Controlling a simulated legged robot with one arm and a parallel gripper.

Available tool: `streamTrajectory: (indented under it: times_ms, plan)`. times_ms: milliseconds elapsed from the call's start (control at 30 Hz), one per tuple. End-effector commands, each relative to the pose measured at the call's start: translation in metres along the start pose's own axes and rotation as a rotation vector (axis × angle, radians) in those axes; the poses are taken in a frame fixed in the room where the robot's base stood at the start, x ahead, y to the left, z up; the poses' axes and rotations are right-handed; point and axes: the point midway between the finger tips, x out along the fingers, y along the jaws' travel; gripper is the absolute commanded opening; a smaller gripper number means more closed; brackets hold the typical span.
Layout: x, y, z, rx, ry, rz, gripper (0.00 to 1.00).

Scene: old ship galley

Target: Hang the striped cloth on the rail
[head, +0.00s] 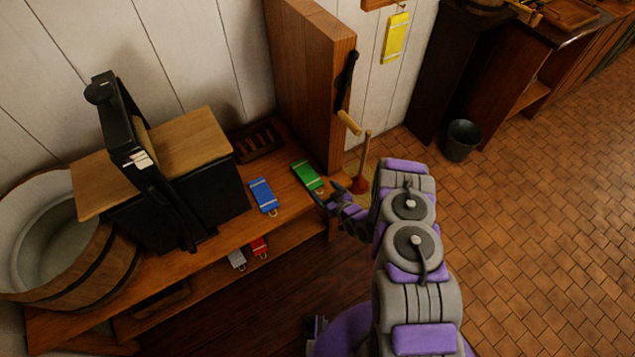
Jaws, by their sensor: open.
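A blue cloth (263,195) with pale stripes near its ends lies on the wooden counter (215,240). A green cloth (307,177) with pale end stripes lies to its right, near the counter's right end. A red cloth (258,247) and a grey cloth (237,260) lie lower, on the shelf below. A yellow cloth (395,37) hangs on the wall from a hook under a wooden rail (378,4), mostly cut off by the top edge. Several cloths look banded, so I cannot tell which is the striped one. My gripper (325,200) is open and empty, just beside the green cloth's near end.
A wooden tub (75,265) and a black press-like device (150,170) fill the counter's left. A tall wooden panel (310,75) stands at its right end. A dark bucket (461,140) stands on the tiled floor, clear at right.

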Motion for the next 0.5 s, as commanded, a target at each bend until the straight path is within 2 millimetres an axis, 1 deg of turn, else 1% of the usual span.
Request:
streamTrajectory:
  times_ms: [33, 100, 200, 300, 500]
  plan:
    - [-0.009, 0.001, -0.001, 0.003, -0.003, 0.002, 0.85]
    - [-0.018, 0.0, 0.0, 0.003, -0.004, 0.001, 0.85]
    - [-0.026, 0.0, 0.0, 0.002, -0.002, 0.0, 0.85]
    - [-0.03, 0.0, 0.0, 0.0, 0.0, 0.0, 0.85]
    - [-0.031, 0.0, 0.0, -0.001, 0.0, -0.001, 0.85]
